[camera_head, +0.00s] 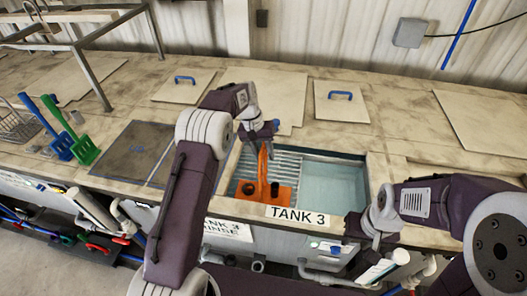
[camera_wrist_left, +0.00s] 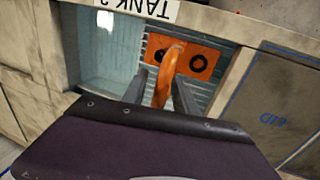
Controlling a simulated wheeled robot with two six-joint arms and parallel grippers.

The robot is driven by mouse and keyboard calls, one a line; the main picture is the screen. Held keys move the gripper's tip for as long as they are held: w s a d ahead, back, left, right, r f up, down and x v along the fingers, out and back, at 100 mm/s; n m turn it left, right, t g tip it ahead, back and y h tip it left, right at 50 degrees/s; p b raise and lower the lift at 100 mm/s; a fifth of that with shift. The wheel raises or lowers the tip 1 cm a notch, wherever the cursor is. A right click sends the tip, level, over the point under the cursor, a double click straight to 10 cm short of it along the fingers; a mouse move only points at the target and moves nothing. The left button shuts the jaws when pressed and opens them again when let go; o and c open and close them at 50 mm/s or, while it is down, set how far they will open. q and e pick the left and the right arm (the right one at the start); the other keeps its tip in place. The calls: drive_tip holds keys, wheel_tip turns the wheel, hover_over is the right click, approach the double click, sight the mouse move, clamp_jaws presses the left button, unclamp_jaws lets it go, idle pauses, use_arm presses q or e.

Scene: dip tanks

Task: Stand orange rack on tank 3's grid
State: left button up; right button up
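The orange rack (camera_head: 281,195) stands upright on the slatted grid (camera_head: 287,166) in the left half of tank 3, near the front wall. Its flat base holds dark round pieces and its tall handle rises toward my left gripper (camera_head: 262,131). In the left wrist view, the handle (camera_wrist_left: 164,78) passes between the two fingers of my left gripper (camera_wrist_left: 165,85), which look spread around it. The rack base (camera_wrist_left: 199,62) lies beyond them. My right gripper (camera_head: 357,226) hangs at the tank's front right corner, away from the rack; its fingers are not clear.
Open water (camera_head: 335,186) fills the right half of tank 3, behind the TANK 3 label (camera_head: 297,215). A dark closed cover (camera_head: 138,152) lies to the left. Blue (camera_head: 56,140) and green (camera_head: 82,148) racks stand further left. Lids with blue handles (camera_head: 341,103) lie behind.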

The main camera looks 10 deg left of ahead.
use_arm(q)
drive_tip(key=shift+w, duration=0.15)
drive_tip(key=shift+a+r, duration=0.15)
drive_tip(key=shift+r, duration=0.15)
drive_tip(key=v, duration=1.1)
drive_tip(key=shift+r+b, duration=0.3)
drive_tip(key=s+a+f+y, duration=0.1)
drive_tip(key=s+f, duration=0.3)
drive_tip(key=s, duration=0.5)
drive_tip(key=s+a+f, duration=0.1)
drive_tip(key=s+f, duration=0.2)
drive_tip(key=s, duration=0.5)
drive_tip(key=s+a+f+t+y, duration=0.1)
drive_tip(key=s+f, duration=0.3)
drive_tip(key=s, duration=0.5)
drive_tip(key=shift+s+f+y, duration=0.3)
drive_tip(key=shift+s+f, duration=0.05)
